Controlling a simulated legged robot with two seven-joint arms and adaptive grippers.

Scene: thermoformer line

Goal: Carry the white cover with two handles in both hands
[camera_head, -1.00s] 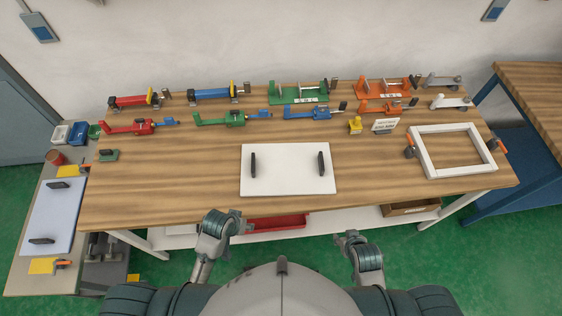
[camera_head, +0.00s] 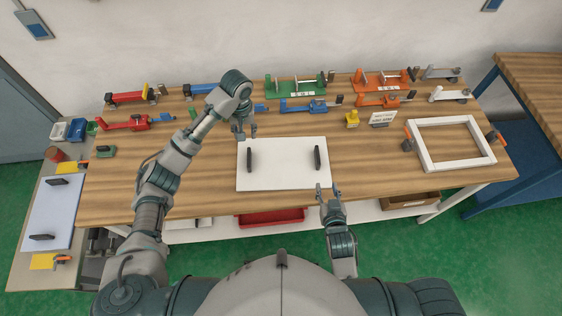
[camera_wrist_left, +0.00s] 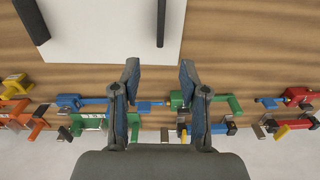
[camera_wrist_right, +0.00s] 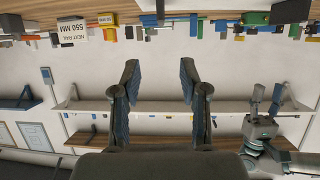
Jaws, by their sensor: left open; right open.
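The white cover (camera_head: 284,172) lies flat on the wooden table, with a black left handle (camera_head: 249,160) and a black right handle (camera_head: 317,158) standing up from it. My left gripper (camera_head: 245,134) is open and empty above the cover's far left corner, pointing down. The left wrist view shows its open fingers (camera_wrist_left: 158,80) over the table just past the cover's edge, with part of the cover (camera_wrist_left: 100,30) and both handles in sight. My right gripper (camera_head: 328,190) is open and empty at the cover's near right corner, apart from the right handle. The right wrist view (camera_wrist_right: 160,80) faces the wall and shelf.
Several coloured clamps, such as a green one (camera_head: 296,87) and a red one (camera_head: 125,123), line the table's back. A white frame (camera_head: 427,158) lies at the right. A pale panel with handles (camera_head: 53,215) lies on the left side table. A yellow item (camera_head: 352,119) stands behind the cover.

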